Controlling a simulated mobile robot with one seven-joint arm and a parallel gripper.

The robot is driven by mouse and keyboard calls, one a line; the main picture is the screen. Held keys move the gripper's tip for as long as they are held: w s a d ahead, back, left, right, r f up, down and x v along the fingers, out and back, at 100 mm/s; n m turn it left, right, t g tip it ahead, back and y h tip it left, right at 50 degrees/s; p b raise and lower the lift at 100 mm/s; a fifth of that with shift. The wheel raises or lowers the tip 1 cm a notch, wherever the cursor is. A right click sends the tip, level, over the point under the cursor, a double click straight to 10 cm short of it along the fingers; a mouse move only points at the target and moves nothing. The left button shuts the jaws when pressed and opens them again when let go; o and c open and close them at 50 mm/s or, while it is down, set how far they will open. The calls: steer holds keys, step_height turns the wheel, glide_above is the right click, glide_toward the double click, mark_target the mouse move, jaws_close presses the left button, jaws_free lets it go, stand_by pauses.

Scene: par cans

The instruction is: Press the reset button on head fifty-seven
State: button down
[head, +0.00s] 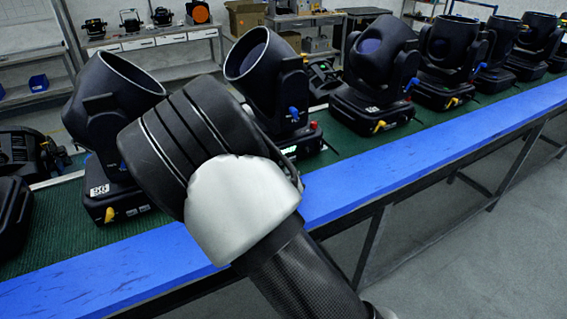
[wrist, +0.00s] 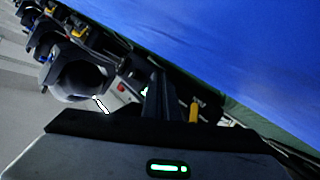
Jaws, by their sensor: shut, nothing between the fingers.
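Several black moving-head lights stand in a row on the bench. One just beyond my arm (head: 268,85) has a blue knob and a small red button (head: 313,125) on its base; a green lit spot shows lower down, and its label is hidden by my arm. A red button (wrist: 121,87) also shows in the wrist view, left of my fingers. The nearer left head (head: 105,130) has a white label I cannot read surely. My gripper (wrist: 157,88) is shut and empty, close to the bases; in the head view my arm covers most of it. I cannot tell which head is fifty-seven.
The bench has a green mat and a blue front edge (head: 420,165). More heads (head: 380,65) with yellow and blue knobs continue to the right. Shelves with lamps and a blue bin (head: 38,83) stand behind. The floor in front right is clear.

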steer(key=shift+s+d, duration=0.7)
steer(key=shift+s, duration=0.35)
steer(key=shift+s+d, duration=0.7)
steer(key=shift+s, duration=0.35)
steer(key=shift+d+r, duration=0.15)
steer(key=s+d+r+m+g+y+p, duration=0.25)
steer(key=s+r, duration=0.25)
steer(key=r, duration=0.4)
steer(key=s+d+r+m+g+y+p, duration=0.1)
steer(key=s+d+r+g+y+p, duration=0.2)
steer(key=s+r, duration=0.4)
steer(key=s+d+r+g+h, duration=0.1)
steer(key=s+d+r, duration=0.3)
steer(key=s, duration=0.4)
steer(key=s+d+r+g+h, duration=0.2)
steer(key=s+d+r, duration=0.3)
steer(key=s+d, duration=0.2)
steer(key=shift+s+p, duration=0.35)
steer(key=shift+s, duration=0.7)
